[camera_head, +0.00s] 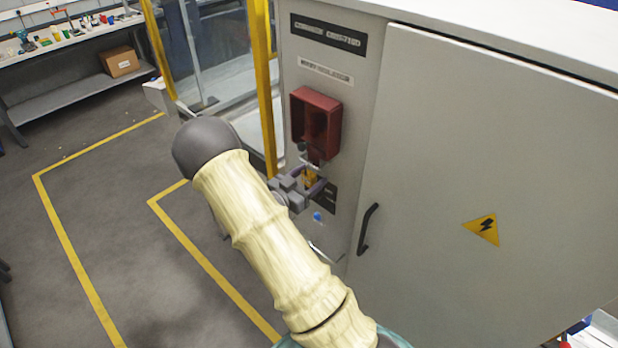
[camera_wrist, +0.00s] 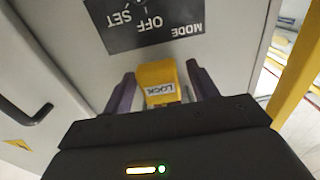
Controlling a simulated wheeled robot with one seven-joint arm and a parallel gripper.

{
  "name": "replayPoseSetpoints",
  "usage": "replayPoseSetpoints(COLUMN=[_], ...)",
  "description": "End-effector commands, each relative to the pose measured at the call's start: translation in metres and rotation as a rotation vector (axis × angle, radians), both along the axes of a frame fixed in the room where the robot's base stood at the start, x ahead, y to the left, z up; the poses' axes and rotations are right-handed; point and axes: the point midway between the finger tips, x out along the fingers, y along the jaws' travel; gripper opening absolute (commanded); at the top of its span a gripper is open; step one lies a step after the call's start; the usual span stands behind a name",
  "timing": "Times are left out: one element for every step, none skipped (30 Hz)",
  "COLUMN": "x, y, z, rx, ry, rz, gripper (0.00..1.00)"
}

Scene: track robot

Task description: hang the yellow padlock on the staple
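The yellow padlock (camera_wrist: 158,78) with a white LOCK label is between the two fingers of my gripper (camera_wrist: 160,88) in the wrist view. A gap shows between the padlock and the fingers, clearest on the right, so my gripper looks open around it. In the head view, the padlock (camera_head: 310,178) is just below the red box (camera_head: 316,122) on the cabinet front, with my gripper (camera_head: 300,188) around it. A pale metal bit, perhaps the shackle or staple, shows above the padlock. Whether the shackle is through the staple is too small to tell.
The grey cabinet (camera_head: 480,140) has a dark handle (camera_head: 367,229) right of my gripper. A dark MODE plate (camera_wrist: 140,22) is close behind the padlock. A blue knob (camera_head: 317,216) is below. A yellow post (camera_head: 264,90) stands left. The floor at left is clear.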

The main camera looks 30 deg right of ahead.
Motion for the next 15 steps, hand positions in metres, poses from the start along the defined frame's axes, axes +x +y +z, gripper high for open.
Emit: replayPoseSetpoints(x=[0.0, 0.0, 0.0, 0.0, 0.0, 0.0, 0.0, 0.0, 0.0, 0.0, -0.001, -0.002, -0.002, -0.003, -0.005], y=[0.0, 0.0, 0.0, 0.0, 0.0, 0.0, 0.0, 0.0, 0.001, 0.002, 0.003, 0.006, 0.008, 0.012, 0.017], z=[0.0, 0.0, 0.0, 0.0, 0.0, 0.0, 0.0, 0.0, -0.001, -0.001, -0.001, -0.001, -0.002, -0.002, -0.002], rx=[0.0, 0.0, 0.0, 0.0, 0.0, 0.0, 0.001, 0.001, 0.001, 0.001, 0.001, 0.001, 0.001, 0.0, 0.001], ry=[0.0, 0.0, 0.0, 0.0, 0.0, 0.0, 0.0, 0.0, 0.0, 0.0, 0.0, 0.0, -0.001, -0.001, -0.002], rz=[0.0, 0.0, 0.0, 0.0, 0.0, 0.0, 0.0, 0.0, 0.0, 0.001, 0.001, 0.001, 0.002, 0.003, 0.004], gripper=[0.61, 0.61, 0.61, 0.61, 0.61, 0.61, 0.61, 0.61, 0.61, 0.61, 0.61, 0.61, 0.61, 0.61, 0.61])
